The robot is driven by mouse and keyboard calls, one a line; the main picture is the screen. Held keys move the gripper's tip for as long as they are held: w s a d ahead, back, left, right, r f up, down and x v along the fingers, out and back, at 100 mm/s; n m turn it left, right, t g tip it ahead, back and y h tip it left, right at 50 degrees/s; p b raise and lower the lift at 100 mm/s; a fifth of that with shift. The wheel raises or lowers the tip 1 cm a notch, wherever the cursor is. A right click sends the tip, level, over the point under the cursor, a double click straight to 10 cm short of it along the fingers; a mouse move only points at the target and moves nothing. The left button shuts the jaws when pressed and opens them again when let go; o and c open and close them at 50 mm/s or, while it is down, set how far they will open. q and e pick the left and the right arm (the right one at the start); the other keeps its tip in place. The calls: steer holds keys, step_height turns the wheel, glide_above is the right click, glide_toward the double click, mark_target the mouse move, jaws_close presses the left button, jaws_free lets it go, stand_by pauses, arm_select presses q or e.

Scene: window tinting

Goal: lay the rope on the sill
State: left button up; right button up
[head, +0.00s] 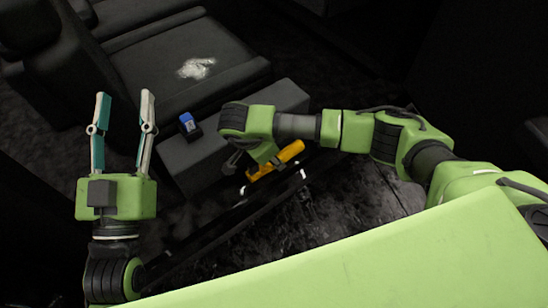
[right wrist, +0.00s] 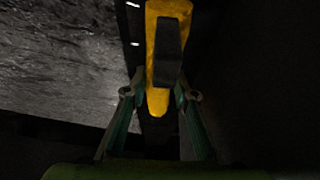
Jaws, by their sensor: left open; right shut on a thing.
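A yellow elongated thing, which looks like the rope (head: 283,157), is under my right gripper (head: 256,168) in the head view. The right wrist view shows this yellow rope (right wrist: 157,100) between the fingers of my right gripper (right wrist: 160,88), which is shut on it. A dark block covers part of it there. A long dark ledge, which looks like the sill (head: 232,216), runs diagonally just below the rope; I cannot tell whether they touch. My left gripper (head: 124,97) is open and empty, fingers pointing up the picture, left of the sill.
A small blue-topped black object (head: 188,124) stands on a grey box-like console (head: 205,153). A dark seat (head: 160,60) with a crumpled whitish thing (head: 197,68) is at the back. Dark shiny flooring (head: 300,222) lies below the sill.

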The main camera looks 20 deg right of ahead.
arm_select(q)
steer(key=shift+s+r, duration=0.15)
steer(key=shift+r, duration=0.15)
arm_select(e)
steer(key=shift+f, duration=0.1)
steer(key=o, duration=1.2)
steer(key=shift+o, duration=0.2)
steer(key=v, duration=1.2)
arm_select(q)
steer(key=shift+s+f, duration=0.1)
arm_select(e)
steer(key=shift+s, duration=0.1)
